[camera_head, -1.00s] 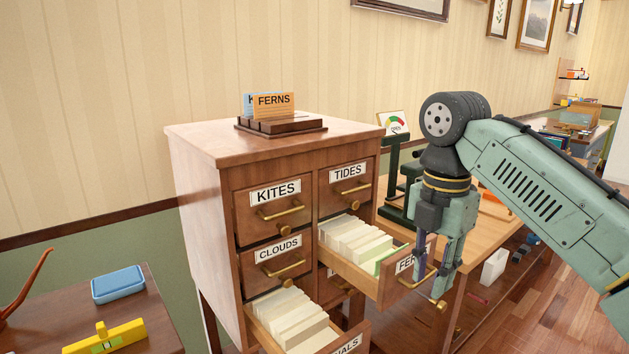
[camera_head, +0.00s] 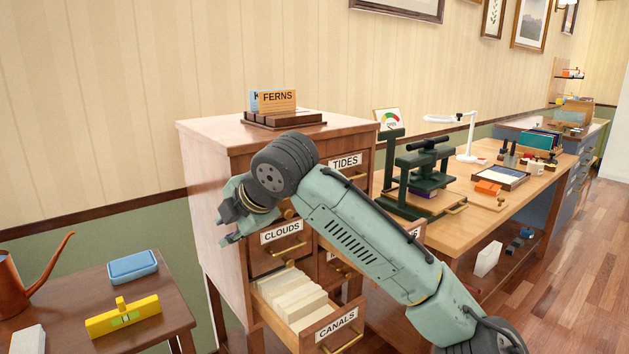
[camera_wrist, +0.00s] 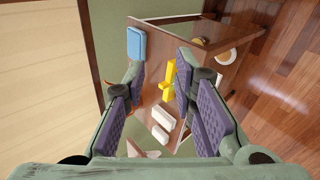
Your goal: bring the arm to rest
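My gripper (camera_head: 229,216) is in front of the left part of the card cabinet (camera_head: 208,160) in the head view, pointing left. In the wrist view my gripper (camera_wrist: 157,112) has its two padded fingers spread apart with nothing between them. The side table with the yellow level (camera_wrist: 168,84) lies well beyond the fingertips. My arm crosses the cabinet front and hides the KITES label and most of the middle right drawer. The CANALS drawer (camera_head: 338,322) stands open with cards in it.
A wooden rack holding a FERNS card (camera_head: 277,98) stands on the cabinet top. A blue case (camera_head: 132,267) and a copper watering can (camera_head: 14,300) are on the left table. A green press (camera_head: 424,168) stands on the right desk. Open floor lies at right.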

